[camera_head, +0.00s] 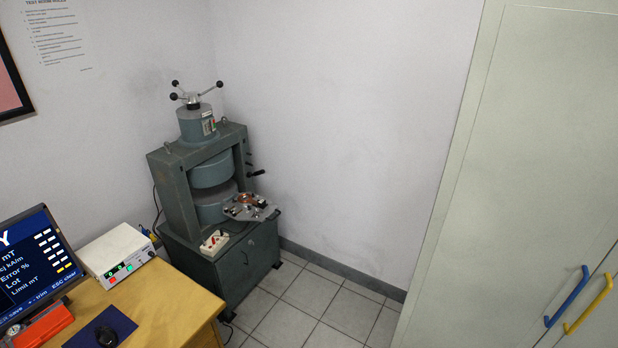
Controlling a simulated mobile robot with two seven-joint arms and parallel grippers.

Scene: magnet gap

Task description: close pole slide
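A grey-green electromagnet press (180,161) stands on a cabinet (240,262) in the corner. It has an upper pole (211,172) and a lower pole (213,206) with a dark gap between them. A handwheel with black knobs (192,98) sits on top. A black-handled lever (256,173) sticks out at its right side. A metal slide plate (250,208) with a copper-coloured ring projects in front of the poles, to the right. Neither of my grippers shows in the head view.
A tall pale cabinet (515,170) with blue and yellow handles stands at right. The tiled floor (318,305) between is clear.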

